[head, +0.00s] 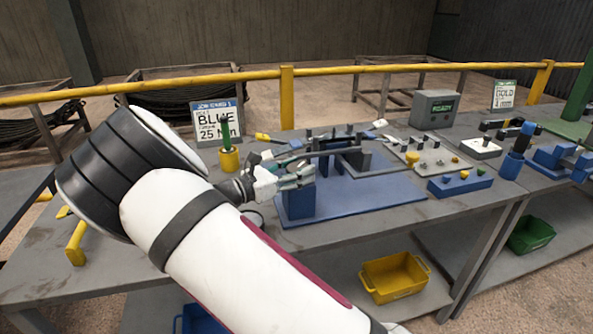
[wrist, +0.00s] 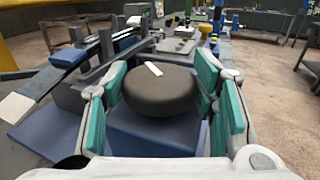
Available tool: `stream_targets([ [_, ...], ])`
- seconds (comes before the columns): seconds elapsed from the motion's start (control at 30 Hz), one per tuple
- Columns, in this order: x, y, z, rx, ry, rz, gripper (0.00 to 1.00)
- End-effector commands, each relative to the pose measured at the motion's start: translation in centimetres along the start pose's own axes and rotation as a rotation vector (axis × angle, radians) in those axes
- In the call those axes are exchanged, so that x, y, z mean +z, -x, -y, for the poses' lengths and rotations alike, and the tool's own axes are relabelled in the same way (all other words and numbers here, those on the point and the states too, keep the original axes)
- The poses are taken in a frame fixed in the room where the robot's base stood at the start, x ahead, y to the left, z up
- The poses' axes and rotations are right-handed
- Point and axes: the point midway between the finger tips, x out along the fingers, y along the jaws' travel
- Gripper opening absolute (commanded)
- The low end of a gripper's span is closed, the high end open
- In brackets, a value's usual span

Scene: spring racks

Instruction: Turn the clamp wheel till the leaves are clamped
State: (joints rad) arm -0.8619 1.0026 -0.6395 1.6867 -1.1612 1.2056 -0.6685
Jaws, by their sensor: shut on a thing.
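The clamp wheel (wrist: 160,90) is a dark round knob with a white mark on top, in the middle of the wrist view. It sits on a blue block (wrist: 155,135) of the clamp fixture. My gripper (wrist: 162,95) has its green-padded fingers on both sides of the wheel, shut on it. In the head view my gripper (head: 283,179) is at the left end of the blue fixture base (head: 350,202), and the wheel is hidden behind it. Grey leaves (head: 335,151) lie lengthwise across the fixture. I cannot tell how tightly they are clamped.
A sign reading BLUE 25 (head: 216,123) and a yellow cup with a green tool (head: 229,158) stand behind my arm. A blue block with knobs (head: 459,185) lies to the right. A yellow bin (head: 394,277) sits below the bench.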

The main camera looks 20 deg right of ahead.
Motion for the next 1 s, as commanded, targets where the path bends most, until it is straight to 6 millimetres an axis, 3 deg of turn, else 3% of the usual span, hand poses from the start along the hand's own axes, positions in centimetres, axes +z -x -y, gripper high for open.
stream_targets([
  [0.23,0.1,0.0,0.0,0.001,-0.002,0.002,0.25],
  [0.27,0.1,0.0,0.0,0.001,-0.003,0.002,0.6],
  [0.33,0.1,0.0,0.0,0.001,-0.003,0.002,0.74],
  [0.73,0.0,0.4,-0.1,0.002,-0.002,0.001,0.74],
  [0.87,0.1,2.1,-0.1,0.003,-0.003,0.0,0.74],
  [1.0,0.0,4.9,-0.1,0.005,-0.004,-0.001,0.74],
])
